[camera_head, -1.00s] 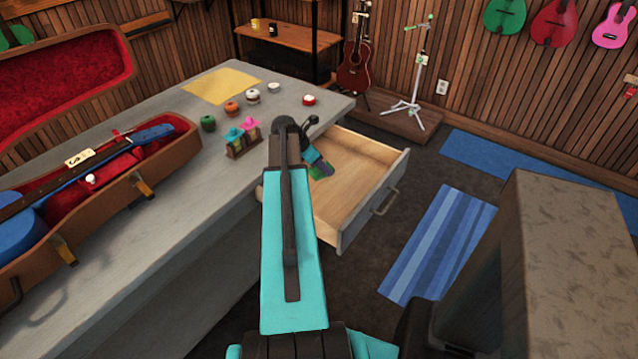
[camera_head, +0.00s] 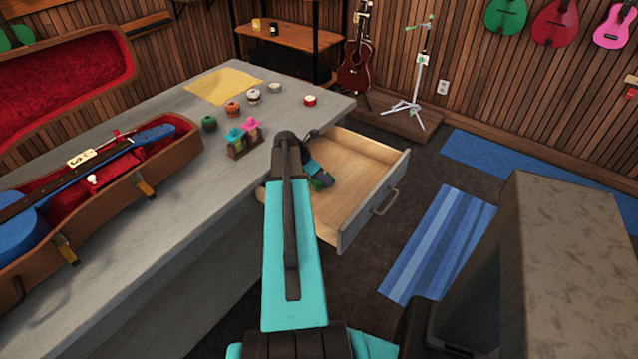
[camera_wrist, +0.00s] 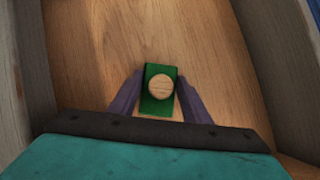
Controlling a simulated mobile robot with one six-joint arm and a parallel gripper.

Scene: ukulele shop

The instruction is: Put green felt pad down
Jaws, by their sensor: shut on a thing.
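The green felt pad (camera_wrist: 151,105) is a small green block with a round wooden knob on top. In the wrist view it sits between the two purple fingers of my gripper (camera_wrist: 159,95), which is shut on it. The wooden floor of the open drawer (camera_wrist: 100,45) lies below and around it. I cannot tell whether the pad touches that floor. In the head view my gripper (camera_head: 320,181) is inside the drawer (camera_head: 365,185), toward its counter side, and a bit of green shows at the fingers.
The grey counter (camera_head: 130,255) bears an open red-lined case (camera_head: 150,185) with a blue ukulele (camera_head: 25,235), a yellow cloth (camera_head: 222,86), several small round pots and a small rack (camera_head: 243,148). The drawer front (camera_head: 375,205) and side walls stand around my gripper. The drawer's right part is empty.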

